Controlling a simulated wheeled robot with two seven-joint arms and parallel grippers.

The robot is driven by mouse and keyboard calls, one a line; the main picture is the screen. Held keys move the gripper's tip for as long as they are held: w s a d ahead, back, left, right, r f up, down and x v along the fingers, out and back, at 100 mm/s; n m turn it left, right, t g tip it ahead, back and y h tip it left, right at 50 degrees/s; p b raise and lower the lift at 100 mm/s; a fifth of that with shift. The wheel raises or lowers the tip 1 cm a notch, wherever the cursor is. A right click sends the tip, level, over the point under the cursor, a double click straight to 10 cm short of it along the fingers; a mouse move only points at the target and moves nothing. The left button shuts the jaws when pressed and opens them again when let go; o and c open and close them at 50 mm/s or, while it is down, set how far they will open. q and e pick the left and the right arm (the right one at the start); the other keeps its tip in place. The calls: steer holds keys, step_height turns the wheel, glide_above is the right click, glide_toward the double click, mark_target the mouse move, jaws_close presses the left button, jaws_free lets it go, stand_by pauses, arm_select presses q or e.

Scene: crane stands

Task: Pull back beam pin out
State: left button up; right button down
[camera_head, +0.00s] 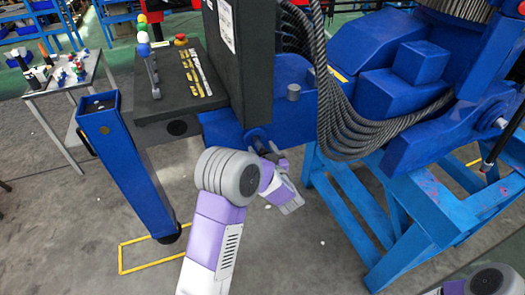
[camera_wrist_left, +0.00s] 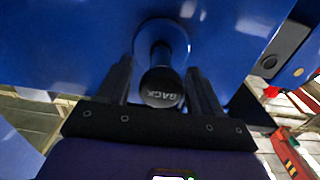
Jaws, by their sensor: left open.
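The back beam pin (camera_wrist_left: 163,88) is a dark cylinder with "BACK" lettered on its end, seen upside down in the left wrist view. It sticks out of a round blue collar on the blue beam. My left gripper (camera_wrist_left: 160,70) is open, with one dark finger on each side of the pin and small gaps showing between. My right gripper is out of view.
A blue leg (camera_head: 132,165) stands left of my left arm, and a blue stand (camera_head: 340,200) is to the right. Thick grey cables (camera_head: 340,115) hang above right. A dark control panel (camera_head: 182,85) and a side table (camera_head: 70,85) are at left. Open floor lies below.

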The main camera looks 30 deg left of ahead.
arm_select(q)
steer(key=v, duration=0.7)
steer(key=shift+s+d, duration=0.2)
steer(key=shift+d, duration=0.05)
steer(key=s+d+f+m+g+h, duration=0.1)
steer(key=s+d+f+m+h, duration=0.2)
steer(key=f, duration=0.5)
steer(key=s+d+f+g+h, duration=0.1)
steer(key=d+f+h, duration=0.1)
steer(key=f+h, duration=0.4)
steer(key=s+d+f+m+g+h, duration=0.1)
steer(key=d+f+m+h, duration=0.15)
steer(key=f, duration=0.65)
steer(key=s+d+f+m+g+h, duration=0.1)
steer(key=s+d+f+g+h, duration=0.2)
steer(key=s, duration=0.7)
steer(key=s+d+f+g+h, duration=0.3)
steer(key=s+d+f+g, duration=0.1)
steer(key=s, duration=0.6)
steer(key=shift+d+f+m+g, duration=0.4)
steer(key=shift+d+g, duration=0.3)
steer(key=shift+d, duration=0.25)
